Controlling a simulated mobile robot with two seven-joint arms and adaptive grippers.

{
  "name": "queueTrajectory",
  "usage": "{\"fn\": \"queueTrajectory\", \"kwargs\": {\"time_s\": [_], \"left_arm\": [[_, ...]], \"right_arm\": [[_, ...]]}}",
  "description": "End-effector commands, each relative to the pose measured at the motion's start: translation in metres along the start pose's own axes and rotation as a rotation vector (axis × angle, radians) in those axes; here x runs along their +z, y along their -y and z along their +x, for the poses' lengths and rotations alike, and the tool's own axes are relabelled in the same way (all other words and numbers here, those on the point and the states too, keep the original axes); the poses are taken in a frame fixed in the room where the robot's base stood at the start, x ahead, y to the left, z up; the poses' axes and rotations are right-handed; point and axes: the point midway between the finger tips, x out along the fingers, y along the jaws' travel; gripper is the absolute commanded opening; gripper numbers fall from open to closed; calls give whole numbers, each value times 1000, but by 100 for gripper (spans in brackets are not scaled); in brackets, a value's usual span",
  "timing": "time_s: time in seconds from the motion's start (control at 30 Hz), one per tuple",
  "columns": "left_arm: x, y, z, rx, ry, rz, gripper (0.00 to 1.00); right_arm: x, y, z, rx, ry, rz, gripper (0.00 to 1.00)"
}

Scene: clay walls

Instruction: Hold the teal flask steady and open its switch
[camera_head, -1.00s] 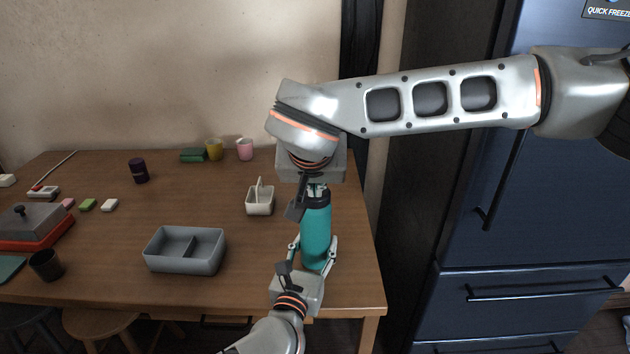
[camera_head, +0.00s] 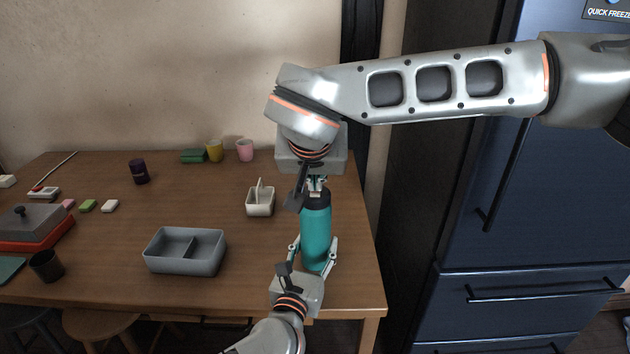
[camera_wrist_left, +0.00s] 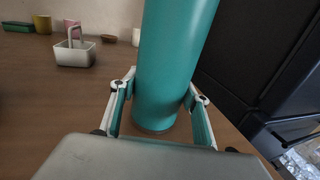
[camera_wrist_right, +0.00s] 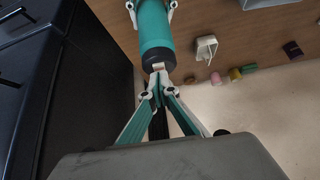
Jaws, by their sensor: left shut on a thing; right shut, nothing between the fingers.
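The teal flask (camera_head: 316,236) stands upright near the right end of the table, with a dark cap on top. My left gripper (camera_head: 316,262) is shut around its lower body; the left wrist view shows a finger on each side of the flask (camera_wrist_left: 170,65). My right gripper (camera_head: 317,186) points down just above the cap, its fingers together and empty. In the right wrist view its fingertips (camera_wrist_right: 158,75) are at a small pale piece (camera_wrist_right: 158,67) on the dark cap (camera_wrist_right: 158,57). I cannot tell whether they touch it.
A white handled caddy (camera_head: 260,204) stands left of the flask, and a grey divided tray (camera_head: 185,262) is further left. Yellow (camera_head: 214,151) and pink (camera_head: 245,150) cups stand at the back. A dark blue fridge (camera_head: 540,200) rises right of the table.

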Motion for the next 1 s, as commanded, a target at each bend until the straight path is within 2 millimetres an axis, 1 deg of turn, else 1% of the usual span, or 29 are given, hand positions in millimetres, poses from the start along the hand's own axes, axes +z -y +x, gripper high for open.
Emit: {"fn": "queueTrajectory", "kwargs": {"time_s": [0.17, 0.3, 0.5, 0.7, 0.83, 1.0], "left_arm": [[1, 0, 0, 0, 1, 0, 12], [1, 0, 0, 0, 1, 0, 12], [0, 0, 0, 0, 1, 0, 12], [1, 0, 0, 0, 1, 0, 12], [1, 0, 0, 0, 1, 0, 12], [1, 0, 0, 0, 1, 0, 12]], "right_arm": [[-10, 0, -14, 0, -5, 0, 0], [-24, 0, -38, 0, -7, 2, 0], [-11, 0, -82, -1, -6, -2, 0], [-1, 0, -114, 0, -3, -1, 0], [2, 0, -126, 0, -2, 0, 0], [4, 0, -131, 0, 0, 0, 0]]}}
